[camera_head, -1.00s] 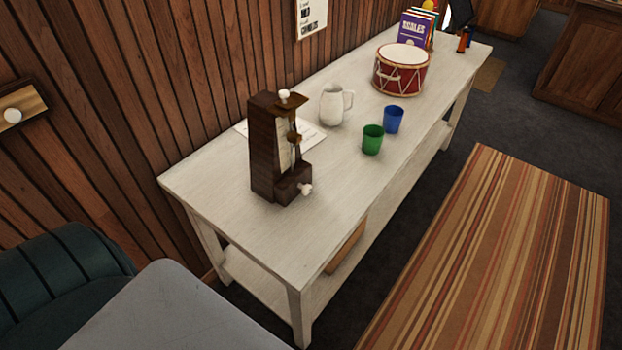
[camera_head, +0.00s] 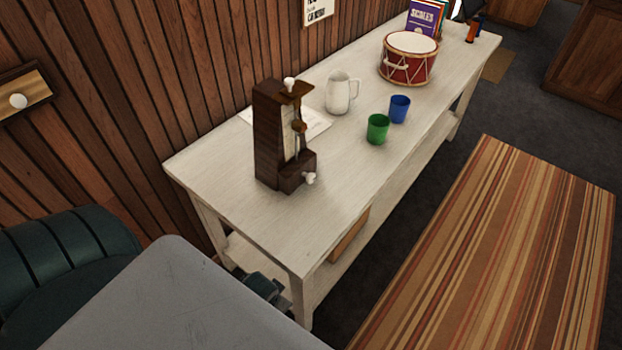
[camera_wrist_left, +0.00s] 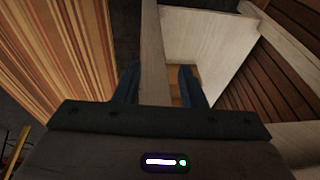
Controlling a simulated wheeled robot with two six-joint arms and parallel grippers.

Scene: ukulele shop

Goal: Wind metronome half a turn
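The dark brown wooden metronome (camera_head: 268,140) stands upright on the near half of the whitewashed table (camera_head: 225,180). A white winding knob (camera_head: 309,178) sticks out low on its right side, and another white knob (camera_head: 290,83) tops it. In the left wrist view my left gripper (camera_wrist_left: 160,78) is open, with nothing held. A pale table part shows beyond and between its fingers. A dark gripper part, seemingly my left one (camera_head: 268,288), shows below the tabletop near the table's near end, well apart from the metronome. My right gripper is not in view.
A white sheet (camera_head: 315,121), white pitcher (camera_head: 339,95), green cup (camera_head: 377,130), blue cup (camera_head: 399,109) and red drum (camera_head: 408,60) sit farther along the table. The tabletop in front of the metronome is clear. A striped rug (camera_head: 490,250) lies right.

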